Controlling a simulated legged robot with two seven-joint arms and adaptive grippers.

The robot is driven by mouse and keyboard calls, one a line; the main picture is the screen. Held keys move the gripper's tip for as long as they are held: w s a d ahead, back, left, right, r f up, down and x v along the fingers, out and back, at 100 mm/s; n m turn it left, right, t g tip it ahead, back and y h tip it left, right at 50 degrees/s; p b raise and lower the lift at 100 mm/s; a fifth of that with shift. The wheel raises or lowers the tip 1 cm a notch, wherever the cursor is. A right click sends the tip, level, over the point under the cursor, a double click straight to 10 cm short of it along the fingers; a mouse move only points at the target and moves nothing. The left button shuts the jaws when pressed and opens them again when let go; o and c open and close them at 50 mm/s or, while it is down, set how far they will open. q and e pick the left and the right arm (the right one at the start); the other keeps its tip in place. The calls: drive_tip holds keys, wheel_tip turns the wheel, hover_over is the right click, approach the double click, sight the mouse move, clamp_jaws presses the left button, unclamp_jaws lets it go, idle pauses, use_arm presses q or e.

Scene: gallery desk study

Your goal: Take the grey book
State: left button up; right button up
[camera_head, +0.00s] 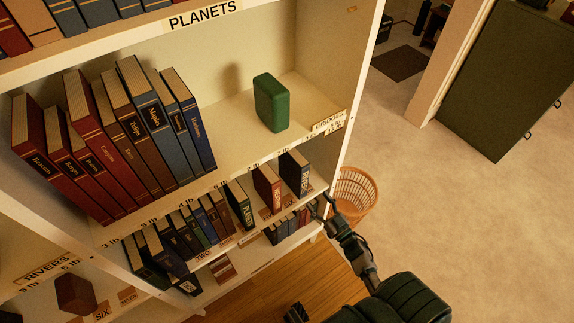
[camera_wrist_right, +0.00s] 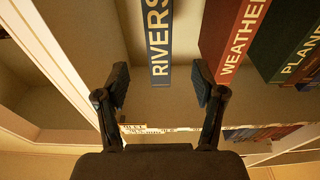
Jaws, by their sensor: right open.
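No plainly grey book stands out. The closest is a slate blue-grey book marked RIVERS (camera_wrist_right: 158,42), which also shows as a dark book at the right end of its shelf in the head view (camera_head: 295,173). My right gripper (camera_wrist_right: 163,88) is open and empty, its fingers apart to either side of the line of the RIVERS spine and short of it. In the head view the right gripper (camera_head: 322,203) is small, beside the shelf's right end. A small dark part at the bottom edge may be my left gripper (camera_head: 296,313); its jaws cannot be made out.
A red WEATHER book (camera_wrist_right: 232,40) and a green PLANETS book (camera_wrist_right: 290,45) stand beside RIVERS. More books (camera_head: 130,135) lean above, with a green block (camera_head: 271,103). An orange wastebasket (camera_head: 355,192) stands near my right arm. The floor (camera_head: 480,220) at right is clear.

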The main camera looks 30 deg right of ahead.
sight(305, 182)
drive_tip(key=w, duration=0.3)
drive_tip(key=w+r, duration=0.1)
drive_tip(key=w, duration=0.6)
drive_tip(key=shift+r, duration=0.15)
drive_tip(key=shift+w+a+r+b, duration=0.1)
drive_tip(key=shift+w+a+b, duration=0.05)
drive_tip(key=shift+b, duration=0.15)
drive_tip(key=w, duration=0.3)
drive_tip(key=w+a+r, duration=0.1)
drive_tip(key=shift+w, duration=0.15)
drive_tip(key=shift+w+d, duration=0.1)
drive_tip(key=shift+w, duration=0.25)
drive_tip(key=shift+d, duration=0.15)
drive_tip(key=shift+c, duration=0.5)
drive_tip(key=shift+r, duration=0.1)
drive_tip(key=c, duration=1.2)
drive_tip(key=shift+r, duration=0.15)
clamp_jaws()
use_arm(q)
drive_tip(key=r, duration=0.2)
drive_tip(key=shift+w+d+r, duration=0.2)
drive_tip(key=shift+r, duration=0.2)
